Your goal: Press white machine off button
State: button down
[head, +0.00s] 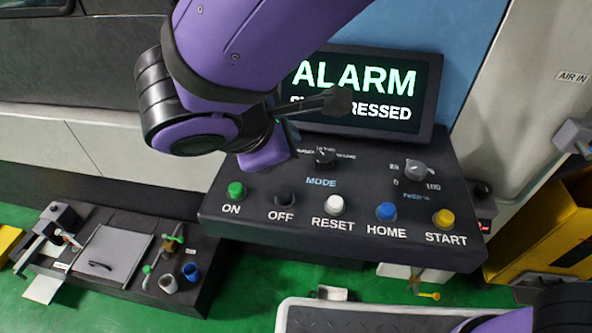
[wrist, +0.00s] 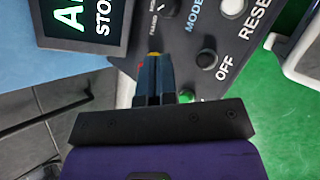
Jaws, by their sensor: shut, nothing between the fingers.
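The OFF button (head: 285,198) is a black round button on the dark sloped control panel (head: 340,231), above its OFF label. It also shows in the wrist view (wrist: 207,59), to the right of my fingertips. My gripper (head: 340,103) reaches in from the left, and in the head view its dark fingers cover part of the alarm screen. In the wrist view the fingers of my gripper (wrist: 153,57) are together and empty. They appear apart from the OFF button. The button is unobstructed in both views.
The green ON button (head: 236,190) is left of OFF. White RESET (head: 334,205), blue HOME (head: 386,211) and yellow START (head: 444,218) are to the right. A mode knob (head: 325,156) sits above. The screen (head: 426,100) reads ALARM. A pale machine wall (head: 525,110) stands right.

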aim_at(286, 196)
jog(key=shift+a+f, duration=0.1)
dwell(0.3)
jog(key=shift+f, duration=4.35)
jog(key=shift+f, duration=0.1)
jog(key=shift+f, duration=0.3)
jog(key=shift+f, duration=0.4)
jog(key=shift+r, duration=0.85)
jog(key=shift+r, duration=2.5)
